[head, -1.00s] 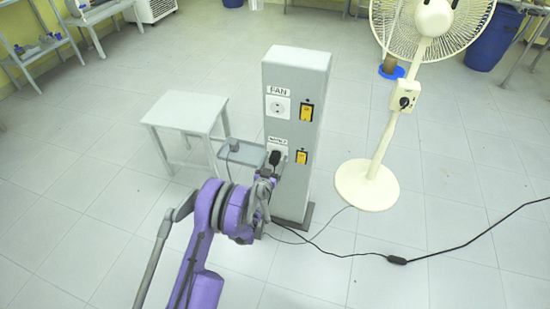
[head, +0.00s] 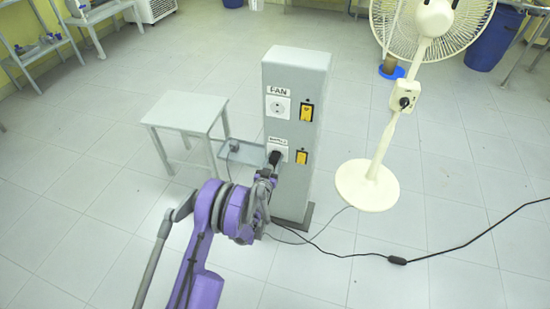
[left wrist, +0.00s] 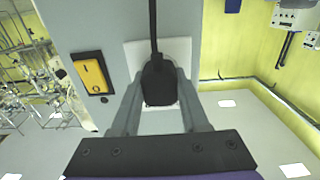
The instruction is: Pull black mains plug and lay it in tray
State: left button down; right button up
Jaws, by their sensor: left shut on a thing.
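The black mains plug (left wrist: 159,82) is at the white lower socket (left wrist: 184,55) on the grey pillar, its cable running up the left wrist picture. It also shows in the head view (head: 274,157). My left gripper (left wrist: 160,88) is shut on the plug, one finger on each side. In the head view the gripper (head: 272,165) is at the pillar's lower socket. I cannot tell whether the plug is fully seated. The grey tray (head: 248,155) is fixed at the pillar's left side, with a small grey item (head: 235,147) in it. My right gripper is not in view.
The grey pillar (head: 295,125) has an upper FAN socket (head: 278,107) and yellow switches (head: 306,112). A small table (head: 185,112) stands left of the tray. A cream fan (head: 367,186) stands at right. A black cable (head: 440,252) crosses the floor.

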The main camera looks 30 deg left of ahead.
aim_at(273, 163)
pick_arm(q)
jog(key=shift+s, duration=0.1)
jog(key=shift+v, duration=2.95)
